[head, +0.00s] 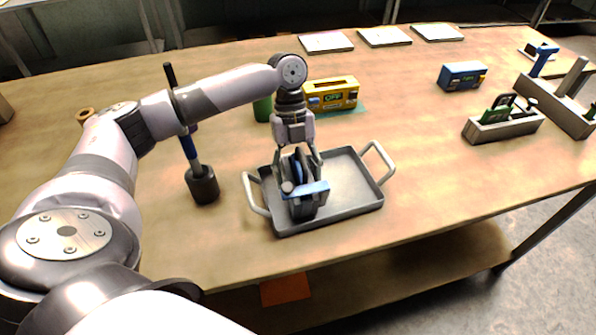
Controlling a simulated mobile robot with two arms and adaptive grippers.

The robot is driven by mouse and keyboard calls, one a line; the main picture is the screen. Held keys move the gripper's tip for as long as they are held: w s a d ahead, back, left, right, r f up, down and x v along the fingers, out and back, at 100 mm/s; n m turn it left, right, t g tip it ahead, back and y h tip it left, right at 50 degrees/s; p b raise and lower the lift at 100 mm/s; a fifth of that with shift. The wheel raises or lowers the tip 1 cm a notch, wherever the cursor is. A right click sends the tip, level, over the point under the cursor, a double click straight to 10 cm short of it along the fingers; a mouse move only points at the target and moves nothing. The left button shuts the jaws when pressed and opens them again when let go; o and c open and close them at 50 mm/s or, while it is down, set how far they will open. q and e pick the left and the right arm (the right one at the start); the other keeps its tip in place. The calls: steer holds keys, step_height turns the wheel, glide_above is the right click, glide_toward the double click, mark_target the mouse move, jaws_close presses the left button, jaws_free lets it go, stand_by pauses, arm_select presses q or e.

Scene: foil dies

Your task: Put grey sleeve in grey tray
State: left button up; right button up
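The grey tray (350,184) lies on the wooden table in the middle of the head view, with a pale loop handle at each end. A dark grey piece with blue parts, apparently the grey sleeve (304,207), is upright over the left part of the tray. Its base seems to be at the tray floor, but I cannot tell if it touches. My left gripper (299,172) points down from above, its fingers on either side of the piece's upper part. Whether they press on it is not clear. My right gripper is not in view.
A dark round stand with a tall rod (202,186) is left of the tray. A yellow box (332,95) and a green cylinder (262,108) stand behind it. A blue box (462,76) and a grey tool holder (503,127) are at right. The table right of the tray is clear.

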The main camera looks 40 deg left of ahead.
arm_select(q)
steer(key=shift+o, duration=0.6)
steer(key=shift+r, duration=0.1)
steer(key=shift+s+d+r, duration=0.1)
steer(key=shift+r, duration=0.05)
steer(key=v, duration=1.2)
